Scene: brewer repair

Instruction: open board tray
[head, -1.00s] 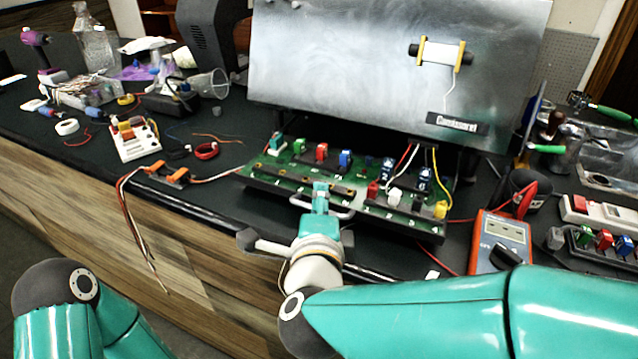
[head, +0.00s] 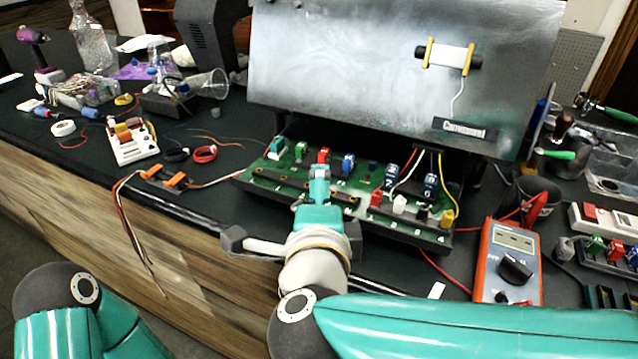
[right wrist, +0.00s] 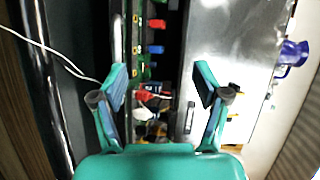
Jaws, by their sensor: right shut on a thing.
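The board tray (head: 262,187) is a dark tray with a green circuit board (head: 290,172), on the bench under the tilted metal panel (head: 330,60). Colored blocks and wires stand on the board. My right gripper (head: 319,172) reaches over the tray's front edge from the near side and covers its middle. In the right wrist view, the fingers (right wrist: 160,80) look spread, with the left one against the pale bar handle (right wrist: 117,40). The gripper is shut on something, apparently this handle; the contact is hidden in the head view. My left gripper is out of view.
An orange multimeter (head: 508,265) with a red lead stands right of the tray. Orange connectors (head: 165,178) with loose wires hang over the bench edge at left.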

